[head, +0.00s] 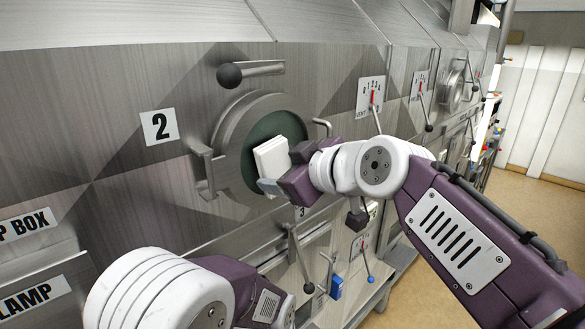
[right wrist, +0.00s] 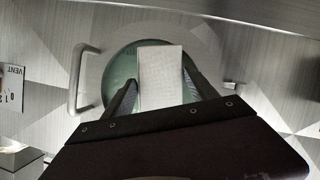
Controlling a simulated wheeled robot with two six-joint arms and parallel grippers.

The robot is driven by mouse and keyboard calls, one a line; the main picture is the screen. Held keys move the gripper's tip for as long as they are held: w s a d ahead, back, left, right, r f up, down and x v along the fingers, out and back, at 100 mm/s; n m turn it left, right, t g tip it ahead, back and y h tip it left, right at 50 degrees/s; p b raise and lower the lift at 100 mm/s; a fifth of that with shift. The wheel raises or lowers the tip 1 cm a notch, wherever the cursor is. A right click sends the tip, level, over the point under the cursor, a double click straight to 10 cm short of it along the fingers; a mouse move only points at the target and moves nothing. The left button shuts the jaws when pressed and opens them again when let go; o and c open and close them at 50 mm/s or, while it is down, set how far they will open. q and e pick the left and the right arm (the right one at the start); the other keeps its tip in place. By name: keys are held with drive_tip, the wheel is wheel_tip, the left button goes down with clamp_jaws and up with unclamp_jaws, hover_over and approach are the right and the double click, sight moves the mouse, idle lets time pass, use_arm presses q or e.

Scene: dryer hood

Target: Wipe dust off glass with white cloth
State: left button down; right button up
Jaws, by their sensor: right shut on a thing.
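The round greenish glass (head: 290,125) sits in a metal ring in the steel front panel. It also shows in the right wrist view (right wrist: 121,68). The white cloth (head: 271,157), a folded pad, is in front of the glass and covers part of it. My right gripper (head: 281,182) is shut on the cloth; in the right wrist view the cloth (right wrist: 163,75) stands out between its two dark fingers. I cannot tell whether the cloth touches the glass. No dust can be made out. My left arm shows at the bottom, but its gripper fingers do not.
A black-knobbed lever (head: 231,75) is above the ring. A number 2 label (head: 158,126) is to the left. Several vent levers (head: 375,105) line the panel rightward. Open floor (head: 530,215) lies at right.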

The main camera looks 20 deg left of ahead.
drive_tip(key=shift+s+a, duration=0.3)
drive_tip(key=shift+s, duration=0.4)
drive_tip(key=shift+s+a, duration=0.25)
drive_tip(key=shift+s, duration=0.45)
drive_tip(key=shift+s+a, duration=0.15)
drive_tip(key=shift+s, duration=0.25)
drive_tip(key=b, duration=0.4)
approach(267, 175)
drive_tip(key=shift+w+a+f, duration=0.55)
drive_tip(key=shift+a+f, duration=0.05)
drive_tip(key=shift+f, duration=0.95)
drive_tip(key=d, duration=0.1)
drive_tip(key=s+d+b, duration=0.1)
drive_tip(key=shift+s+d, duration=0.1)
drive_tip(key=shift+d, duration=0.3)
